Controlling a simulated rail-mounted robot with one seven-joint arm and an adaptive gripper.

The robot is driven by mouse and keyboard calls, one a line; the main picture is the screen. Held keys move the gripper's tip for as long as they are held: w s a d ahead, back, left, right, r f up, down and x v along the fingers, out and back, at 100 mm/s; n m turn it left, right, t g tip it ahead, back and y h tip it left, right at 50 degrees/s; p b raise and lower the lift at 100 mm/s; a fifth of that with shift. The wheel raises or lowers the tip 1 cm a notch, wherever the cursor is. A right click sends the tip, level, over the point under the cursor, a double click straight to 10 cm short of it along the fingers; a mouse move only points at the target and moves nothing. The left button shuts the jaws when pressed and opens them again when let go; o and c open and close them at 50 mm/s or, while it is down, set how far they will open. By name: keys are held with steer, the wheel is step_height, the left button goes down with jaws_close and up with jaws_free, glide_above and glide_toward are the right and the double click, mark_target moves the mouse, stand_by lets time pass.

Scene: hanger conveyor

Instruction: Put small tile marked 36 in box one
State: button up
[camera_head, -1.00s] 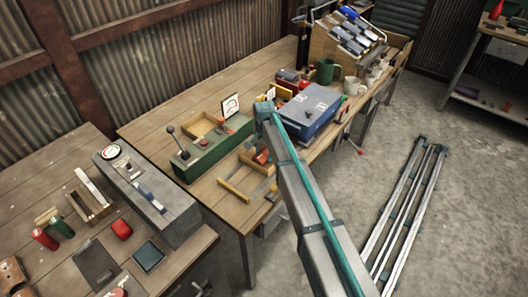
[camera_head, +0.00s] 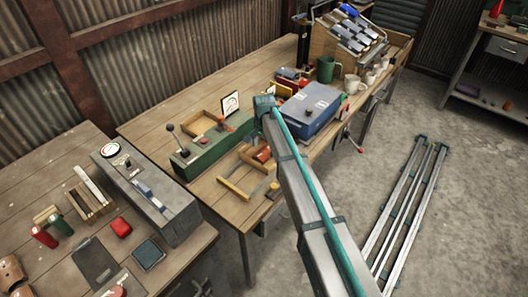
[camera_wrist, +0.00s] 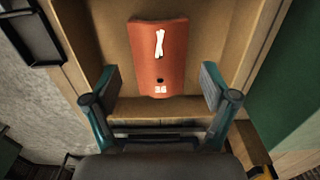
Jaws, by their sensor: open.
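An orange-red tile (camera_wrist: 160,50) marked 36, with a white mark and a small dark hole, lies in a wooden tray (camera_wrist: 215,22) in the wrist view. My gripper (camera_wrist: 158,82) is open, with one finger on each side of the tile's lower part and gaps on both sides. In the head view an orange piece (camera_head: 263,154), probably this tile, shows in the front wooden tray (camera_head: 233,189) beside the green unit (camera_head: 213,150). My fingers cannot be made out there. I cannot tell which container is box one.
Another wooden tray (camera_head: 198,122) is behind the green unit. A blue case (camera_head: 308,110) stands to the right, with a green mug (camera_head: 325,69) behind it. A grey machine (camera_head: 150,195) is on the left bench. The tray walls are close to my fingers.

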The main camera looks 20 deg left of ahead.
mark_target(264, 151)
step_height(264, 151, up, 10)
steer(key=b, duration=0.2)
steer(key=shift+r, duration=0.15)
stand_by(0.4)
